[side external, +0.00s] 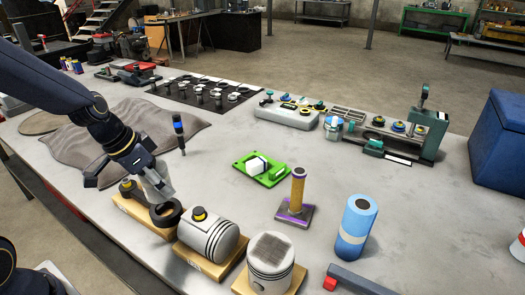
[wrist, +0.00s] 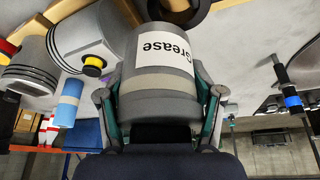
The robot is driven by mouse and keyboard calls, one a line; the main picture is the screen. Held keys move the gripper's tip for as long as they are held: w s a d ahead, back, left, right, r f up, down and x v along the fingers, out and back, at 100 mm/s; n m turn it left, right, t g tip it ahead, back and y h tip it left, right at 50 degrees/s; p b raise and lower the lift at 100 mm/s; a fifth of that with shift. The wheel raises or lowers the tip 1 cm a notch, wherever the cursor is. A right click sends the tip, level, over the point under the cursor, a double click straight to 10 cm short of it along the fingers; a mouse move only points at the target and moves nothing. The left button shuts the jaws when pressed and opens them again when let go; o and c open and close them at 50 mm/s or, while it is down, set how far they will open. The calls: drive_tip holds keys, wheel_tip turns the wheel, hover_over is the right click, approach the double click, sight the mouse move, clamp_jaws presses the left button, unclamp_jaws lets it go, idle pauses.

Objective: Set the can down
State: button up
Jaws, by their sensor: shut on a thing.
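The can is a grey cylinder with a white "Grease" label (wrist: 165,60). It fills the middle of the wrist view, between the two fingers of my gripper (wrist: 162,105). My gripper is shut on its sides. In the side view my gripper (side external: 148,172) points down and to the right near the front left of the table, and the grey can (side external: 158,188) shows only in part at its end. The can is tilted, close to the black ring end of a connecting rod (side external: 166,214). I cannot tell whether they touch.
A screwdriver (side external: 179,132) is behind my gripper, near a grey cloth (side external: 75,150). A green tray (side external: 260,170), spindle (side external: 296,190) and blue roll (side external: 356,228) stand right. Bare table (side external: 225,140) lies between.

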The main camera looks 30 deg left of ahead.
drive_tip(key=shift+d, duration=0.7)
drive_tip(key=shift+w+d+m, duration=0.15)
drive_tip(key=shift+d+m, duration=0.05)
drive_tip(key=shift+m, duration=0.1)
drive_tip(key=w+f, duration=0.3)
drive_tip(key=w, duration=0.1)
drive_tip(key=w+f, duration=0.3)
drive_tip(key=w, duration=0.2)
drive_tip(key=w+f, duration=0.3)
drive_tip(key=w, duration=0.1)
drive_tip(key=shift+w+d+f, duration=0.15)
drive_tip(key=shift+d+f, duration=0.05)
drive_tip(key=shift+d, duration=0.1)
drive_tip(key=shift+w+f, duration=0.2)
drive_tip(key=shift+f, duration=1.5)
drive_tip(key=o, duration=1.3)
drive_tip(key=shift+f, duration=0.1)
